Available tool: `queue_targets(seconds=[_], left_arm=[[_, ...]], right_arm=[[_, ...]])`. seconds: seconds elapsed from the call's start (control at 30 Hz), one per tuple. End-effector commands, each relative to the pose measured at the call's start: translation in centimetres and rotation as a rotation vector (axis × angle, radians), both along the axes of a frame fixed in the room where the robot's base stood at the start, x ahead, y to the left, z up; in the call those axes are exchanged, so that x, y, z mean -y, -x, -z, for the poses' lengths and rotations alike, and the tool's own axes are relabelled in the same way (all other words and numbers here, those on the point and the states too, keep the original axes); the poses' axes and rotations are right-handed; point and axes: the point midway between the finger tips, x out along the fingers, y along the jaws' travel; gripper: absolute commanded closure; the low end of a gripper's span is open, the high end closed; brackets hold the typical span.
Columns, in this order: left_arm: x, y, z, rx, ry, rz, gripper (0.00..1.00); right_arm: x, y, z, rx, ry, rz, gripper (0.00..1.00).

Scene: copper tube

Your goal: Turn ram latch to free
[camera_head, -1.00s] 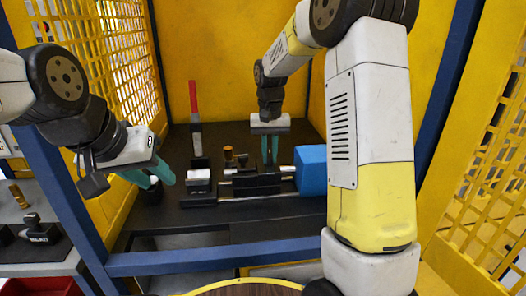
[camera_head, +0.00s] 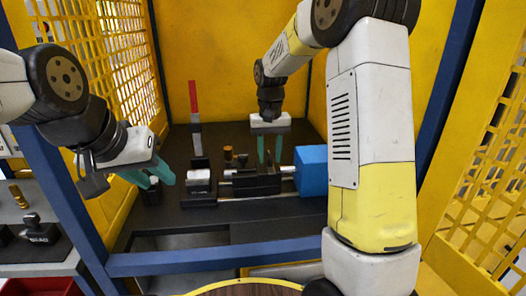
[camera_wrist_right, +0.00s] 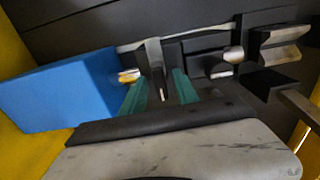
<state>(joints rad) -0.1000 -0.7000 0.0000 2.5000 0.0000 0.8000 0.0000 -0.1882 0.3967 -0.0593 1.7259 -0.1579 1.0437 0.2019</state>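In the right wrist view, a narrow metal lever (camera_wrist_right: 155,58), which looks like the ram latch, stands between the fingers of my right gripper (camera_wrist_right: 160,92). The fingers are apart, with visible gaps beside the lever. In the head view, my right gripper (camera_head: 270,150) points down over the dark clamp block (camera_head: 256,184), left of the blue block (camera_head: 311,170); the lever cannot be made out there.
A tall lever with a red handle (camera_head: 193,98) stands at the back left of the fixture. A small block with a light top (camera_head: 199,177) and a brass-coloured piece (camera_head: 229,153) are near it. A blue frame bar (camera_head: 215,257) crosses the front of the dark bench.

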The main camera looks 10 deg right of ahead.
Motion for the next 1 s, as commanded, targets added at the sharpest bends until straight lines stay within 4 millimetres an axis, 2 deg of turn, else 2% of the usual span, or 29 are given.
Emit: queue_targets(seconds=[0.27,0.7,1.0], left_arm=[[0.0,0.0,0.0,0.000,0.000,0.000,0.64],[0.0,0.0,0.0,0.000,0.000,0.000,0.64],[0.0,0.0,0.0,0.000,0.000,0.000,0.64]], right_arm=[[0.0,0.0,-0.4,-0.001,0.000,0.001,0.64],[-0.1,-0.1,-6.9,0.002,-0.001,0.000,0.64],[0.0,0.0,-7.8,-0.001,0.000,0.000,0.64]])
